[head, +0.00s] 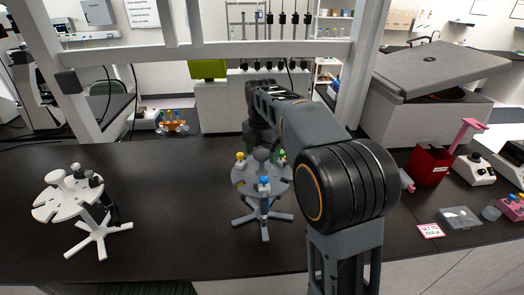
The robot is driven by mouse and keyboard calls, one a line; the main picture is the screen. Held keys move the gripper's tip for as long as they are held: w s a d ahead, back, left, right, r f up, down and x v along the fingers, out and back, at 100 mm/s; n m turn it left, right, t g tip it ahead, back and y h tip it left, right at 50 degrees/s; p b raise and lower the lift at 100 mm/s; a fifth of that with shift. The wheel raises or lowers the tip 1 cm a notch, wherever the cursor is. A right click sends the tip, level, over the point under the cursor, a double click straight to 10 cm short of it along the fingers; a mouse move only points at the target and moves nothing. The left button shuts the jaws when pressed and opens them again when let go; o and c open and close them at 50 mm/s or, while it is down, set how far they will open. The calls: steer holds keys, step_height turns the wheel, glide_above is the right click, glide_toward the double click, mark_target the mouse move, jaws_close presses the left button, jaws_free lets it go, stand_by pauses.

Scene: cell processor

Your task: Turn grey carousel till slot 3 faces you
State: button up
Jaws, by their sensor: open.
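The grey carousel (249,186) stands upright on the dark bench in the middle, on a star-shaped foot. Its round top has a dark grey knob (262,155) at the centre. A blue-capped item (264,184) is at its near edge, a yellow-topped one (240,157) at left and a green-and-yellow one (282,156) at right. Slot numbers are too small to read. My arm reaches over from the right, and my gripper (264,147) is just behind or above the knob. It is open; its fingers are small and partly hidden, and I cannot tell whether they touch the carousel.
A red box (430,166), a clear tray (460,217) and a pink-edged label (430,231) lie at right. The bench between the white and grey carousels is clear.

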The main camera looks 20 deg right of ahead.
steer(key=shift+c, duration=0.2)
steer(key=c, duration=1.2)
steer(key=shift+c, duration=0.2)
